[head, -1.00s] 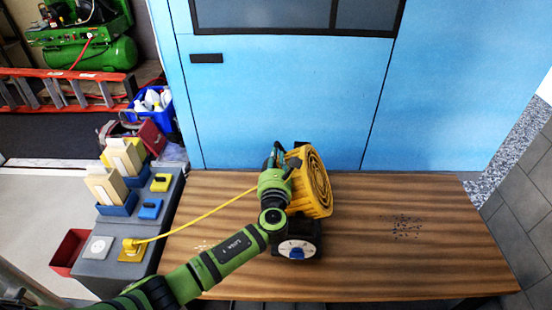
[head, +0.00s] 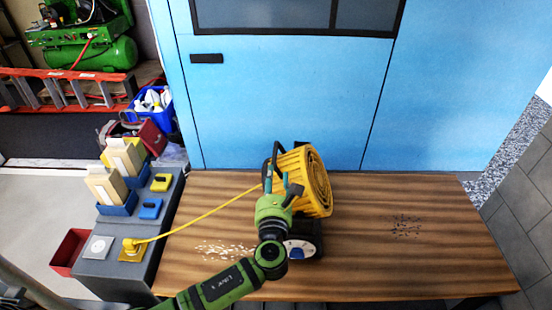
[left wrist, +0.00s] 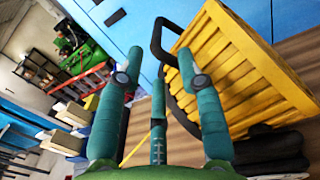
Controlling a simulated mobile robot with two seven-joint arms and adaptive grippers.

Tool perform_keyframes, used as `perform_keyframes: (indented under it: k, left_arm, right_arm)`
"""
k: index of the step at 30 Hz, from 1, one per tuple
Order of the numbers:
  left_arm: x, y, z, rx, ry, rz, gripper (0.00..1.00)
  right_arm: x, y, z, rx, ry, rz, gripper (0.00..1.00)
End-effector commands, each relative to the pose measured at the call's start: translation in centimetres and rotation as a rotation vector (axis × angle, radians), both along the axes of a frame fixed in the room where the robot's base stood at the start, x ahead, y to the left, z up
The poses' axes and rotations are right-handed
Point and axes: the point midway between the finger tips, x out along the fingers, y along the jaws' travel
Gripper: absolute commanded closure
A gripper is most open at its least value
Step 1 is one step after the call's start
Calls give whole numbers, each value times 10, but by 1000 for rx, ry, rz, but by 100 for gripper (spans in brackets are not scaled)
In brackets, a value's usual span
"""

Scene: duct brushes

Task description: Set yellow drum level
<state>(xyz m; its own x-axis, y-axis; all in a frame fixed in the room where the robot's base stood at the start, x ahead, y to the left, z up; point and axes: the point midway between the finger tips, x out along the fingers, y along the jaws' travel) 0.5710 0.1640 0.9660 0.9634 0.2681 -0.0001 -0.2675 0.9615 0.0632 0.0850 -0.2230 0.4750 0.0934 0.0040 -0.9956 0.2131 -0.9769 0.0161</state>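The yellow drum (head: 298,176), a ribbed housing with a round grille facing right, sits on a dark base with a white dial (head: 300,248) on the wooden table. It looks somewhat tilted in the head view. A black handle (head: 276,152) stands at its left side. My left gripper (head: 278,184) is at the drum's left front, its fingers apart. In the left wrist view the open fingers (left wrist: 160,54) point towards the black handle (left wrist: 157,38), with the drum (left wrist: 240,70) to the right. Nothing shows held between them. My right gripper is not in view.
A yellow cord (head: 205,215) runs from the drum to a yellow socket on a grey bench (head: 100,270) at left. Pale specks (head: 228,250) and dark specks (head: 406,227) lie on the wooden table (head: 430,275). A blue wall (head: 290,110) stands behind. The table's right side is otherwise clear.

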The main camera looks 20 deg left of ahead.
Motion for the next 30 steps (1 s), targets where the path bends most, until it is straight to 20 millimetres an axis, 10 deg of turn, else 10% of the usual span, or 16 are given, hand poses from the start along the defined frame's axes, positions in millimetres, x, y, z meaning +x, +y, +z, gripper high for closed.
perform_keyframes:
  k: [17,21,30]
  left_arm:
    - [-40,-11,0,1,-1,1,63]
    - [-42,-8,-2,-39,6,11,100]
    - [-122,40,-76,-1082,92,422,100]
  right_arm:
    - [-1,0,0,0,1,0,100]
    - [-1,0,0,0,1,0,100]
    - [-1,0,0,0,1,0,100]
